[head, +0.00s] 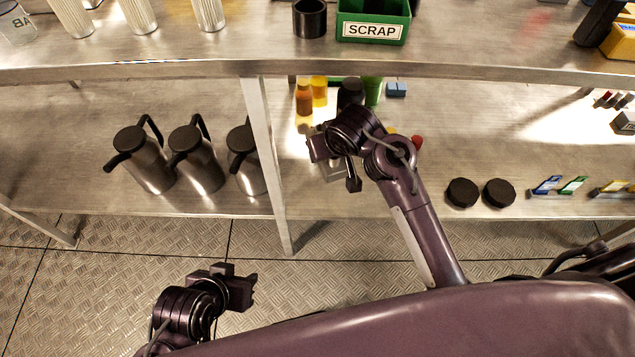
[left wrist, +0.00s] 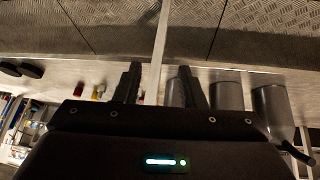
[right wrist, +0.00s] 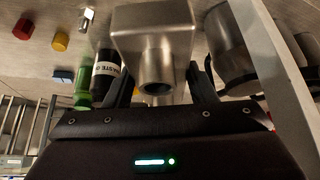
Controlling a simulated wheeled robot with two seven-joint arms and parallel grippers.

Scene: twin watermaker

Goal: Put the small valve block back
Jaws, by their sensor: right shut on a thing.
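The small valve block (right wrist: 152,32) is a grey metal block with a round port. In the right wrist view it sits between the fingers of my right gripper (right wrist: 162,88), which is shut on it. In the head view my right gripper (head: 336,160) is over the lower shelf, right of the table leg, and mostly covers the block (head: 334,173). I cannot tell whether the block touches the shelf. My left gripper (head: 245,288) is low in front of the bench, over the floor. In the left wrist view its fingers (left wrist: 160,85) are apart with nothing between them.
Steel jugs (head: 140,160) stand on the lower shelf left of the leg (head: 262,150). Bottles (head: 304,98) stand behind my right gripper; black caps (head: 462,192) lie to its right. The upper shelf holds a green SCRAP bin (head: 373,22).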

